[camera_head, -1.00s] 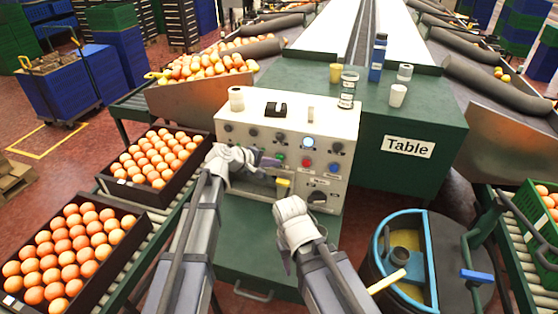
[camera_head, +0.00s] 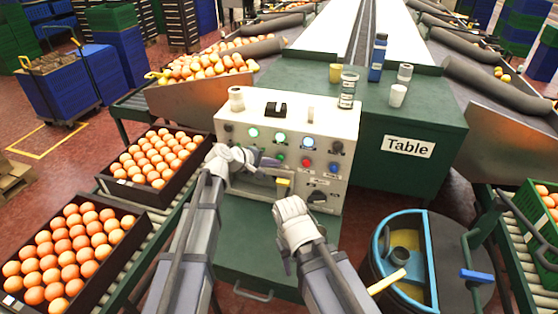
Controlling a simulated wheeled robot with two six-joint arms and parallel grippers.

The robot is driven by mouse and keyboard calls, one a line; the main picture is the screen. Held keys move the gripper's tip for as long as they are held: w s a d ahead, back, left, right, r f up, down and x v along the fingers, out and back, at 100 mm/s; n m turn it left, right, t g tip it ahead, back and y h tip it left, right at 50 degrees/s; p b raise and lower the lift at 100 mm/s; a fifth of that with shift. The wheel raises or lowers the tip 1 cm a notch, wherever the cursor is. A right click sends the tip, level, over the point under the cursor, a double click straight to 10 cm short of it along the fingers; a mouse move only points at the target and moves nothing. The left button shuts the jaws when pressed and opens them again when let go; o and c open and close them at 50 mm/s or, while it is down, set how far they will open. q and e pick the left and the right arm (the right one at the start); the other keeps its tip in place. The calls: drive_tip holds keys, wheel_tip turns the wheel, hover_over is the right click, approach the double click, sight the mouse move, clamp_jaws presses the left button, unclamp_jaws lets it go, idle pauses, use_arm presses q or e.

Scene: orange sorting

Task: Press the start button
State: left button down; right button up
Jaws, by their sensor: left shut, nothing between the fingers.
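The cream control panel (camera_head: 240,111) stands in the middle, with a green button (camera_head: 281,158), a red button (camera_head: 307,162) and a blue button (camera_head: 334,168) in a row. Their labels are too small to read, so I cannot tell which is marked start. My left gripper (camera_head: 268,162) is shut and empty at the panel front, just left of the green button. I cannot tell whether it touches that button. Above the buttons, a green lamp (camera_head: 253,133) and two pale lamps are lit. My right gripper (camera_head: 291,208) is low before the panel; its fingers are not clear.
A yellow piece (camera_head: 283,183) shows on the lower panel, beside a dark knob (camera_head: 317,197). Cups and bottles stand on the green table (camera_head: 440,120). Orange trays (camera_head: 190,178) lie at left, and a round blue-rimmed bin (camera_head: 381,240) stands at right.

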use_arm(q)
drive_tip(key=shift+s+a, duration=0.2)
drive_tip(key=shift+s, duration=0.45)
drive_tip(key=s, duration=0.1)
drive_tip(key=s+a, duration=0.1)
drive_tip(key=s, duration=0.2)
drive_tip(key=shift+s+a, duration=0.25)
drive_tip(key=shift+s, duration=0.15)
idle(0.5)
